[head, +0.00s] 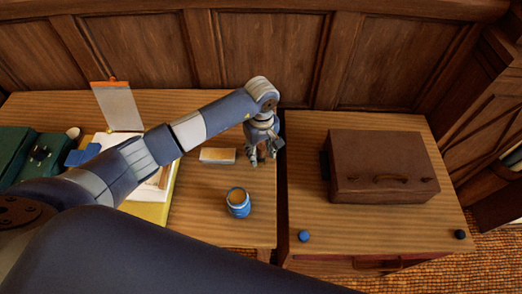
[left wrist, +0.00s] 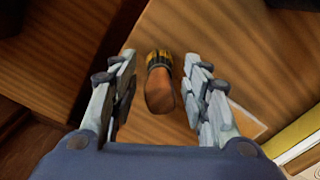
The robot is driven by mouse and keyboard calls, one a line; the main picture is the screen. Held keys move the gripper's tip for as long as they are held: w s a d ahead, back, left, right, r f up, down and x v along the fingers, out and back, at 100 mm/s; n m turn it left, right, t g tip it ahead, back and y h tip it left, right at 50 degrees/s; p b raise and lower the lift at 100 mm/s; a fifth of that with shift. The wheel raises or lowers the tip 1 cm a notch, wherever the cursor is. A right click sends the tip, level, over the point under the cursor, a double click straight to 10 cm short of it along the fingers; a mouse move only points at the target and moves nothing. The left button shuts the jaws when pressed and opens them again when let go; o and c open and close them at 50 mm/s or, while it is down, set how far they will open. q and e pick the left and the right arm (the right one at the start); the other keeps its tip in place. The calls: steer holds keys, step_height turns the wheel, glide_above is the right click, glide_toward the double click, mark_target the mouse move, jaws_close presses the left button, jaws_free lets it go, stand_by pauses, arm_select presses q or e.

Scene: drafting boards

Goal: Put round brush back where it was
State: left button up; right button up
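A short brown rounded piece with a yellow and black band, seemingly the round brush (left wrist: 160,85), shows in the left wrist view over the wooden table top. My left gripper (left wrist: 160,100) is open, with one finger on each side of it and a visible gap on both sides. In the head view my left gripper (head: 262,158) points down near the right edge of the left table; I cannot make out the brush there. A blue cup (head: 238,209) stands nearer the front of that table. My right gripper is out of view.
A pale block (head: 217,156) lies just left of my gripper. A brown case (head: 380,165) stands on the right table, beyond a narrow gap. Green boxes (head: 14,150) and a yellow folder (head: 152,212) are at left. Bare wood surrounds the cup.

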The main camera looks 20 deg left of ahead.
arm_select(q)
steer(key=shift+r+p, duration=0.25)
steer(key=shift+p, duration=0.05)
steer(key=shift+w+r+b, duration=0.1)
steer(key=shift+r+b, duration=0.25)
steer(key=shift+r, duration=0.05)
step_height(320, 180, up, 11)
steer(key=b, duration=0.3)
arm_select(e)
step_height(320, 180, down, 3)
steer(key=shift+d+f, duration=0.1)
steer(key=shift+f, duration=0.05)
